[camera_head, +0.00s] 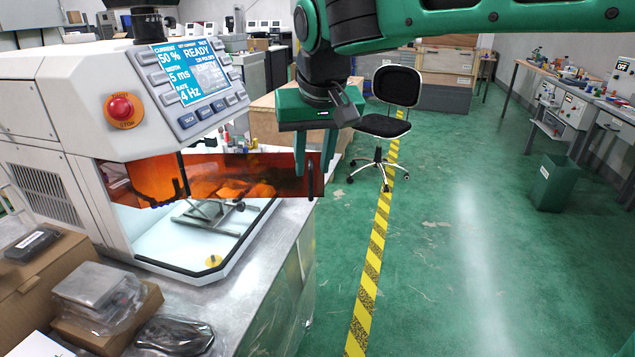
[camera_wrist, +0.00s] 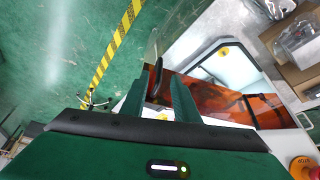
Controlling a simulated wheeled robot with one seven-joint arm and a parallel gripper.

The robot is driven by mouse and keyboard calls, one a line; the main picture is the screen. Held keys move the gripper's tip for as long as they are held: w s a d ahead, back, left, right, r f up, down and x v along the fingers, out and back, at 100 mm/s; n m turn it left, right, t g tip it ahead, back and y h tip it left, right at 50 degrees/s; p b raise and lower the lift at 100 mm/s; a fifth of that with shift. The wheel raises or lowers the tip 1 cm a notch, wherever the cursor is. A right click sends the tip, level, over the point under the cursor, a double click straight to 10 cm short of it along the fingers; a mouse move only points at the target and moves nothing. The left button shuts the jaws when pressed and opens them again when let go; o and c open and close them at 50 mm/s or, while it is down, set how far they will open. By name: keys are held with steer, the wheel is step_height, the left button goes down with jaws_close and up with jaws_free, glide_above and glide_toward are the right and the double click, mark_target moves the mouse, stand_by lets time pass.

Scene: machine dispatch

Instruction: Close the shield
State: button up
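The shield (camera_head: 235,177) is an orange see-through panel on the front of the white machine (camera_head: 60,105). It stands swung out to the right, so the white work chamber (camera_head: 185,240) is open to view. It also shows in the wrist view (camera_wrist: 230,100). My gripper (camera_head: 314,170) is at the shield's free right end, with its fingers pointing down. In the wrist view my gripper (camera_wrist: 158,95) has its two green fingers apart, with the shield's end and a thin dark piece showing between them. I cannot tell whether either finger touches the shield.
The machine stands on a metal-topped bench (camera_head: 245,300) with cardboard boxes (camera_head: 45,275) and bagged parts at the front left. An office chair (camera_head: 385,127) stands behind my gripper. Green floor with a yellow-black stripe (camera_head: 372,265) is clear to the right.

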mark_target(311, 180)
steer(key=x, duration=0.6)
steer(key=shift+w+f, duration=0.15)
steer(key=shift+f, duration=0.15)
